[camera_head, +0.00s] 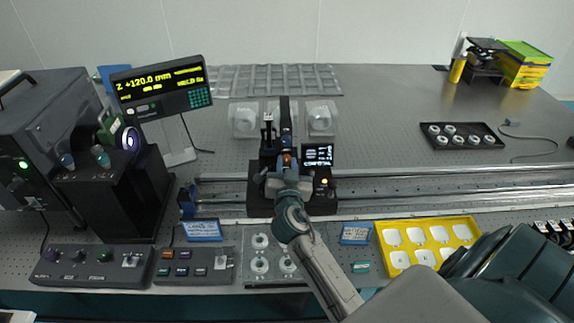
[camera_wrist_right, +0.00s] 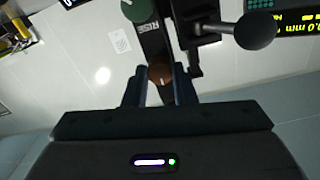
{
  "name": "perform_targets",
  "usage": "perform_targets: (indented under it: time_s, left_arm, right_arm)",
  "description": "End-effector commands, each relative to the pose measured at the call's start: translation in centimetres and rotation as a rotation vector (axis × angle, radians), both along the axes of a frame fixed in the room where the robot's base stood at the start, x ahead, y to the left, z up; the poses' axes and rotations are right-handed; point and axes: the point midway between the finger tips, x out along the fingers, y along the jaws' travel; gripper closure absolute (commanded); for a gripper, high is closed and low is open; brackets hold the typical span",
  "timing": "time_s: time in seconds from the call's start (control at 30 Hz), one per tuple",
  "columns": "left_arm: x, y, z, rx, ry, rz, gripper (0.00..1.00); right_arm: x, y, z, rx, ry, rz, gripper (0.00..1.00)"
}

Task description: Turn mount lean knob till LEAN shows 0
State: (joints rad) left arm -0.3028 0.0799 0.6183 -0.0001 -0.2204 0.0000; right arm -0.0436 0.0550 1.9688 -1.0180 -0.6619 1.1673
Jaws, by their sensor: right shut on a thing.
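The mount (camera_head: 266,204) is a black device on the rail in the middle of the table, with a dark upright post. A small screen (camera_head: 318,155) on its right side shows text too small to read, so I cannot tell the LEAN value. My right gripper (camera_head: 286,170) reaches the post from the front. In the right wrist view, its fingers (camera_wrist_right: 159,88) are shut on a brown-orange knob (camera_wrist_right: 160,74) with a pale pointer line. A green knob (camera_wrist_right: 139,9) and a small label sit further along the post. My left gripper is not in view.
A black ball-ended lever (camera_wrist_right: 256,28) sticks out beside the post. A readout (camera_head: 160,87) at the left shows Z +120.0 mm. Clear blocks (camera_head: 243,119) stand behind the mount. Control boxes (camera_head: 95,266) and a yellow tray (camera_head: 398,257) line the front.

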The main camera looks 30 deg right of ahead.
Motion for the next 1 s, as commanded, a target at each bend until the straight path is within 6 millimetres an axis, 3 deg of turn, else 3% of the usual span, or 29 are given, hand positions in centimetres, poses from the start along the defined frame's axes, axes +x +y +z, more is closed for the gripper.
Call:
perform_targets:
  time_s: [0.37, 1.0]
  left_arm:
    - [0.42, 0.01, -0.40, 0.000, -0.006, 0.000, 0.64]
    - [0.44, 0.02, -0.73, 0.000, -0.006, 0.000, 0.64]
  right_arm:
    - [0.01, 0.00, -0.10, -0.095, 0.059, -0.001, 0.99]
    - [0.05, 0.07, 0.03, -0.587, 0.359, 0.000, 0.99]
